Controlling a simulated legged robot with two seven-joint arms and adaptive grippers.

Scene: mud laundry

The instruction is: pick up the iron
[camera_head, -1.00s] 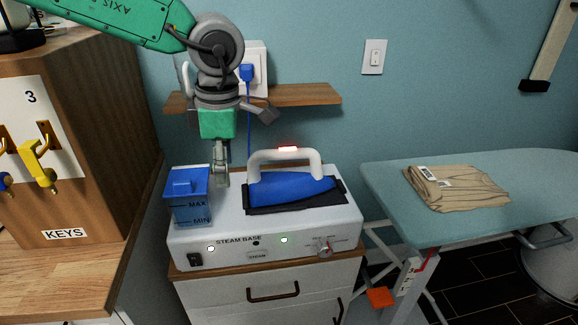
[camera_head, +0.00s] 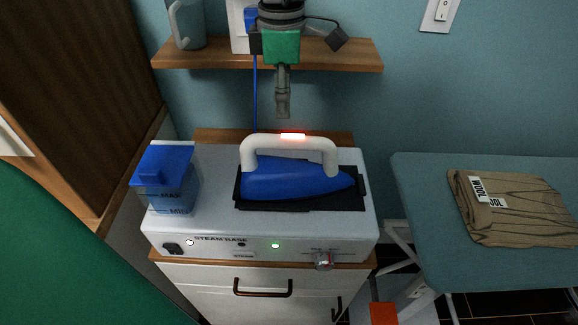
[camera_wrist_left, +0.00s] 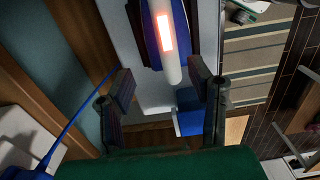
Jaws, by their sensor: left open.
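The iron (camera_head: 298,181) has a blue body and a white arched handle with a glowing red strip on top. It rests on the dark pad of the white steam base (camera_head: 215,222). My left gripper (camera_head: 282,112) hangs above and behind the handle, apart from it. In the left wrist view the gripper (camera_wrist_left: 162,88) is open, and the end of the iron's white handle (camera_wrist_left: 167,45) shows ahead between and beyond its two fingers. My right gripper is not in view.
A blue water tank (camera_head: 166,180) sits on the base's left end. A wooden shelf (camera_head: 340,54) with a grey jug (camera_head: 188,24) is on the wall behind. An ironing board (camera_head: 425,190) with a folded tan cloth (camera_head: 512,208) stands right. A blue cord runs down the wall.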

